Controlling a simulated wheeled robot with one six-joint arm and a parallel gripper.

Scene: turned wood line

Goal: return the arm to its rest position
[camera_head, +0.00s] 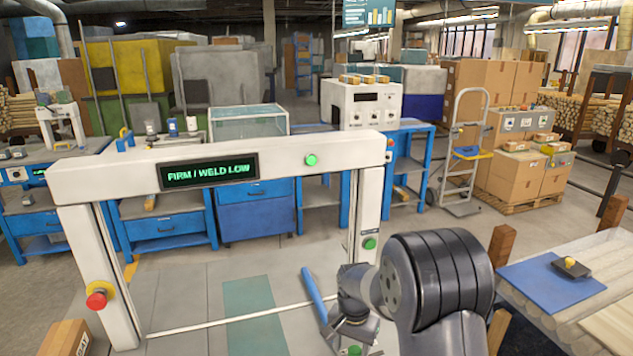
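My arm (440,285) rises from the bottom edge right of centre, its dark ribbed joint large in the foreground. It is bent, with the wrist reaching left and down. My gripper (352,334) is low in the picture, in front of the right post of a white gate frame. Its fingers are small and partly hidden by the wrist, so I cannot tell whether they are open or shut. A blue rod (315,296) slants just left of the gripper; I cannot tell whether they touch.
The white gate frame (130,176) spans the front, with a display reading "FIRM / WELD LOW" (209,171) and a red stop button (97,299). A blue mat (552,281) with a dark block lies on a wooden table at right. Open floor (195,290) shows through the gate.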

